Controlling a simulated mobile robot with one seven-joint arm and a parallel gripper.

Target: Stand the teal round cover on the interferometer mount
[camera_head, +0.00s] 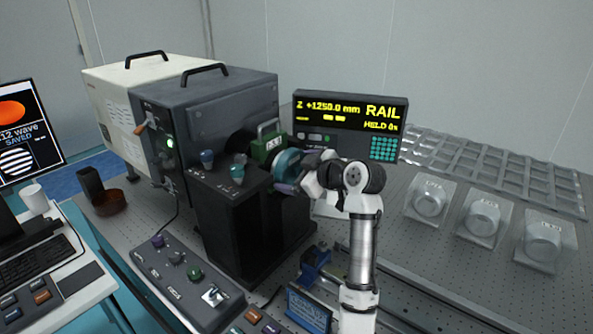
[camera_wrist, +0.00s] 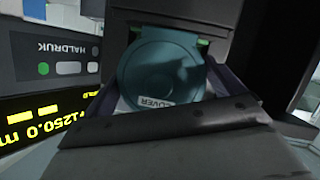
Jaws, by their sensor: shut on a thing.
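The teal round cover (camera_head: 287,162) is at the front of the dark interferometer housing, beside a green-topped mount (camera_head: 264,146). In the wrist view the cover (camera_wrist: 160,68) is upright, its round face toward the camera and a white label at its lower edge. My gripper (camera_head: 293,181) is shut on the cover; a jaw and dark wrist parts hide its lower edge. Behind the cover, the wrist view shows a dark frame with small green parts (camera_wrist: 203,42). I cannot tell whether the cover rests in the mount or only sits against it.
A readout box (camera_head: 350,120) stands close behind my gripper. Teal and blue knobs (camera_head: 237,172) are on the black housing to the left. A control box (camera_head: 180,280) lies in front. Several clear-cased round parts (camera_head: 482,218) stand at the right.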

